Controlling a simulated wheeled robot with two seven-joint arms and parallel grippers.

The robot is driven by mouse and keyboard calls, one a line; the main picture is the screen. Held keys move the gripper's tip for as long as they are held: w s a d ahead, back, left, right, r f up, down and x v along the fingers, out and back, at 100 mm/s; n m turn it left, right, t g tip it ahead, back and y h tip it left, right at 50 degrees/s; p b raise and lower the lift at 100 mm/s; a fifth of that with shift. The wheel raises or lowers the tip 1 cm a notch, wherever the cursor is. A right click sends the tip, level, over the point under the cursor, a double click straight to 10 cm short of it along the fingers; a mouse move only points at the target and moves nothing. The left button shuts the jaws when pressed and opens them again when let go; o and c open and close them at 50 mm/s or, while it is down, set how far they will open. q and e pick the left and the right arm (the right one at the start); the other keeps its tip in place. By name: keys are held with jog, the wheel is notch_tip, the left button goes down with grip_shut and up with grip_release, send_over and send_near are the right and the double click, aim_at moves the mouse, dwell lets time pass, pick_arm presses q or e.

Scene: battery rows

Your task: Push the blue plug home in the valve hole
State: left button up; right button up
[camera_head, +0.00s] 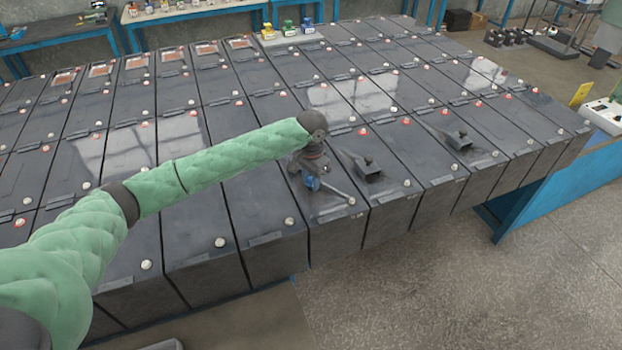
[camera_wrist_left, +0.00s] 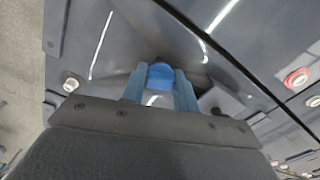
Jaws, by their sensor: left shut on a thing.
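The blue plug (camera_wrist_left: 160,73) shows in the left wrist view between the two blue fingers of my left gripper (camera_wrist_left: 160,92). The gripper is shut on it. The valve hole is hidden under the plug and gripper, so I cannot tell how deep the plug sits. My right gripper is in neither view.
Batteries fill the rows, with white and red terminals. The row's front edge drops to a bare concrete floor (camera_head: 420,290). A blue bench frame (camera_head: 560,190) is at right.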

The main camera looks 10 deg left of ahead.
pick_arm(q)
jog(key=shift+f+p, duration=0.3)
jog(key=shift+f, duration=0.15)
dwell(0.3)
jog(key=shift+s+f, duration=0.1)
jog(key=shift+f, duration=0.1)
dwell(0.6)
jog(key=o, duration=1)
jog(key=shift+f, duration=0.1)
jog(key=shift+s, duration=0.1)
jog(key=shift+c, duration=0.9)
jog(key=shift+s+d+f, duration=0.1)
jog(key=shift+c, duration=0.2)
jog(key=shift+o, duration=0.2)
